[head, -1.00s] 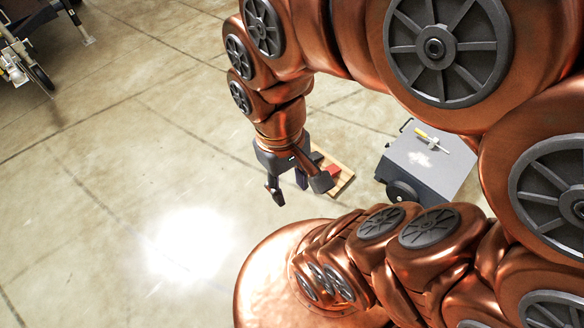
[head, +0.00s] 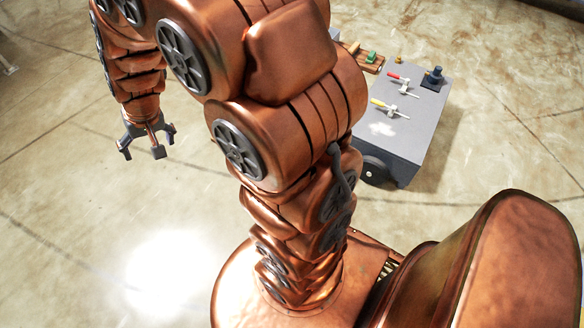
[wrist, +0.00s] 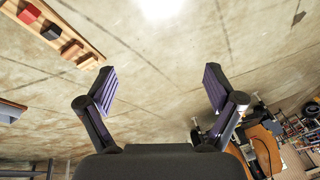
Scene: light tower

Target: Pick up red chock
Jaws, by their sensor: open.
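The red chock (wrist: 28,14) is a small red block near the end of a wooden board (wrist: 62,20) in the upper left of the wrist view. A dark block (wrist: 50,32) and two brown blocks sit along the same board. In the head view only part of the board (head: 374,68) shows behind my arm, and I cannot see the red chock there. My gripper (head: 146,146) hangs above bare floor at the left, well apart from the board. In the wrist view its fingers (wrist: 158,85) are spread wide with nothing between them.
A grey wheeled cart (head: 408,125) stands right of my arm. It carries a red-handled clamp (head: 400,79), a yellow-handled clamp (head: 392,107) and a dark fixture (head: 433,77). The floor around my gripper is clear. Cluttered equipment (wrist: 290,135) shows at lower right in the wrist view.

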